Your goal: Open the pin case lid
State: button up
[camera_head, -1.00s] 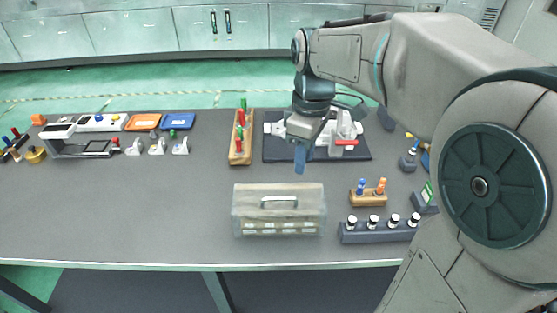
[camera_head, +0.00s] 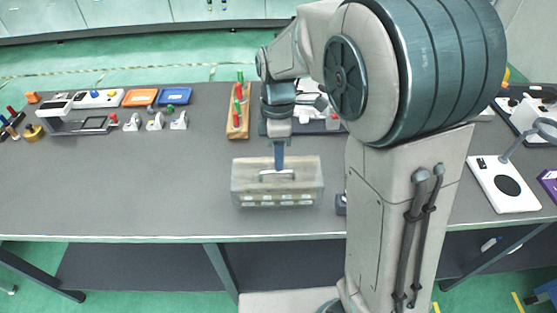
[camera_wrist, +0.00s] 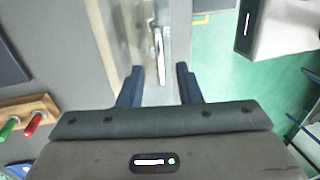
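The pin case (camera_head: 248,190) is a see-through box with a beige lid, standing near the front edge of the table. Its lid (camera_head: 248,168) is closed and carries a metal handle (camera_head: 277,173). My gripper (camera_head: 279,167) points down just above the handle. In the wrist view my gripper (camera_wrist: 160,70) is open, with its two dark fingers apart. The handle (camera_wrist: 159,45) lies ahead, in line with the gap between the fingers. I cannot tell whether either finger touches the handle.
A wooden rack (camera_head: 237,120) with red and green pegs stands behind the case. A dark mat with white parts lies behind my gripper, partly hidden by my arm. White fittings (camera_head: 154,122) stand further left. The table left of the case is clear.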

aim_at(277, 179)
jog(key=shift+s+f, duration=0.15)
jog(key=shift+f, duration=0.6)
jog(key=shift+s+f, duration=0.1)
jog(key=shift+f, duration=0.6)
grip_shut()
jog(key=shift+r, duration=0.15)
